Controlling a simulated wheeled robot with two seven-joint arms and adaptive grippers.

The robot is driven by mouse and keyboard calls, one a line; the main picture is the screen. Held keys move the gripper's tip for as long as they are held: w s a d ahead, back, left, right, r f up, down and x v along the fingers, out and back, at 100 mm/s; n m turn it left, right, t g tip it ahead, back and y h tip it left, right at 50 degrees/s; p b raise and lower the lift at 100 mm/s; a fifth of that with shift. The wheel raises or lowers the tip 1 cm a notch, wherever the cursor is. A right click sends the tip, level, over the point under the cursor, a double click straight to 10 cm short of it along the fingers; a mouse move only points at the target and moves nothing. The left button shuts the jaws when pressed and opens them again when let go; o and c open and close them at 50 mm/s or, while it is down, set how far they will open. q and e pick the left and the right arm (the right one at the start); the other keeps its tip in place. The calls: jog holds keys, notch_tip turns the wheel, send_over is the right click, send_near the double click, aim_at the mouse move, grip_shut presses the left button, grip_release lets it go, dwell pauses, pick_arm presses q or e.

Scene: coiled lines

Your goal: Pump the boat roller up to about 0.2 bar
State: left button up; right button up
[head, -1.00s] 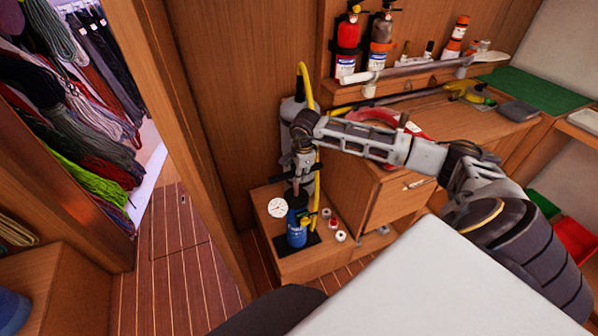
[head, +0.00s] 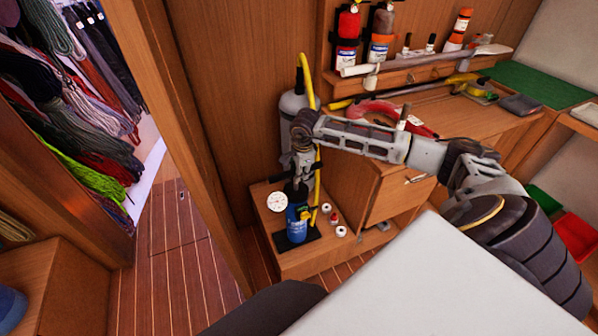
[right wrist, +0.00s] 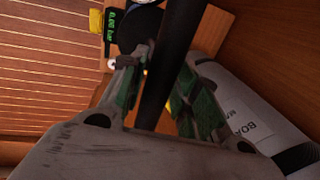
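The blue pump (head: 297,225) stands upright on a low wooden step, with a round white dial (head: 277,202) at its left. A small green display (right wrist: 112,27) in the right wrist view appears to read 0.00 bar. The grey boat roller (head: 290,104) stands behind my right arm; its partly hidden label (right wrist: 248,122) shows in the right wrist view. A yellow hose (head: 308,82) rises beside it. My right gripper (head: 298,180) is over the pump top. Its fingers (right wrist: 168,75) are spread, with a dark rod between them; the grip point is partly hidden. My left gripper is out of view.
White-and-red small items (head: 334,220) lie beside the pump. A wooden cabinet (head: 400,200) stands to its right. Coiled lines (head: 95,160) hang at the left. The planked floor (head: 180,260) is clear.

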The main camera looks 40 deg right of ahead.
jog(key=shift+o, duration=0.9)
jog(key=shift+s+r, duration=0.1)
jog(key=shift+r, duration=0.55)
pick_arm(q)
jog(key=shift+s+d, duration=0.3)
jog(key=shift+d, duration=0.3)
pick_arm(e)
notch_tip(320, 180, up, 10)
jog(key=s, duration=0.2)
jog(key=shift+a+r, duration=0.2)
jog(key=shift+a, duration=0.1)
